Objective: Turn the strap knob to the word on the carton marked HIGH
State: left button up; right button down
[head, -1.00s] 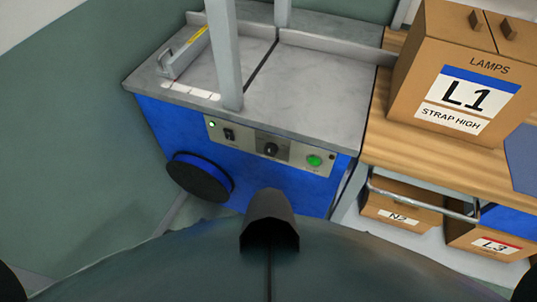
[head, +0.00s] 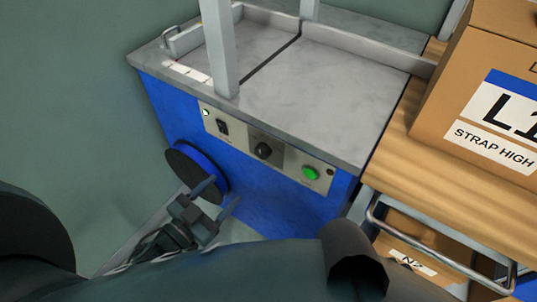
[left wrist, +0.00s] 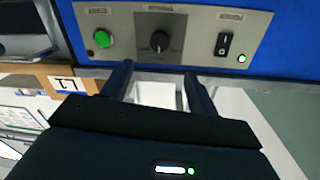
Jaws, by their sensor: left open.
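The strap knob (head: 263,150) is a black dial on the grey control panel (head: 290,162) on the blue front of the strapping machine. It also shows in the left wrist view (left wrist: 159,41), upside down, ahead of the fingers. Its pointer setting is too small to tell. My left gripper (head: 217,193) is open and empty, below and left of the knob in the head view and apart from it. The carton (head: 476,100) marked L1 and STRAP HIGH stands on the wooden bench at the right. My right gripper is not in view.
The panel also has a black rocker switch (head: 223,127) with a lit lamp beside it, and a green button (head: 311,173). A black round reel (head: 190,170) sticks out at the machine's left. A metal rail (head: 440,255) runs along the wooden bench (head: 450,205).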

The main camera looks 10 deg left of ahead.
aim_at(260, 155)
pick_arm(q)
jog(key=shift+w, duration=0.1)
jog(key=x, duration=1.2)
jog(key=shift+w+d, duration=0.2)
jog(key=shift+w, duration=0.15)
jog(key=shift+c, duration=0.4)
jog(key=c, duration=0.9)
